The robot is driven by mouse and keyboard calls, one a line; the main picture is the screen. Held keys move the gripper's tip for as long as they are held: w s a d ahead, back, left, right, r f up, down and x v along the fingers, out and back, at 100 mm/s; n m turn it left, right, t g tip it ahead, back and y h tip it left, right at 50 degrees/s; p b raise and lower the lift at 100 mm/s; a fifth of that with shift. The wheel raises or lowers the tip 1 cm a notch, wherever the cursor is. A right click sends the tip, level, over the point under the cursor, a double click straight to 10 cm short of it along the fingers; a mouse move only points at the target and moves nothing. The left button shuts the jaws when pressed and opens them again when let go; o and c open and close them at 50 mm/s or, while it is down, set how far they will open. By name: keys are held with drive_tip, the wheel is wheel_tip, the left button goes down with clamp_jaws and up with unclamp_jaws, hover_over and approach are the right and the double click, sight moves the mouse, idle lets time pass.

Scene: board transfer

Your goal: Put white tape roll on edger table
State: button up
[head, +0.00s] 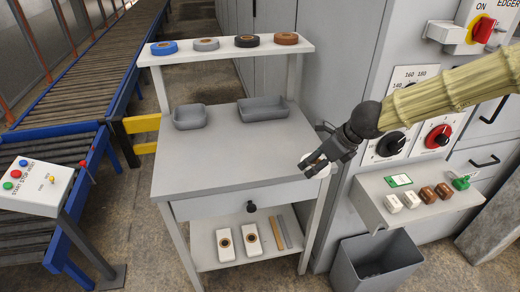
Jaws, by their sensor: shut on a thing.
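My gripper (316,163) is at the right edge of the grey edger table (225,165), its dark fingers pointing left and down. It is shut on a small white thing (323,172), which looks like the white tape roll. The fingers hide much of it, and I cannot tell whether it touches the table. The table's worktop is bare at the front and middle.
Blue, grey, black and brown tape rolls stand on the upper shelf (222,50). Two grey trays (262,109) sit at the worktop's back. The control cabinet's ledge (419,209) holds small blocks, above a grey bin (377,265). A roller conveyor (85,85) runs at left.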

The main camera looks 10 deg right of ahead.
drive_tip(key=p, duration=0.3)
hover_over(282, 150)
drive_tip(key=s+d, duration=0.1)
drive_tip(key=s, duration=0.1)
drive_tip(key=shift+w+d+f, duration=0.1)
drive_tip(key=shift+w+f, duration=0.1)
drive_tip(key=shift+f, duration=2.3)
drive_tip(key=shift+f, duration=0.1)
drive_tip(key=o, duration=1.2)
drive_tip(key=shift+c, duration=0.2)
drive_tip(key=v, duration=1.2)
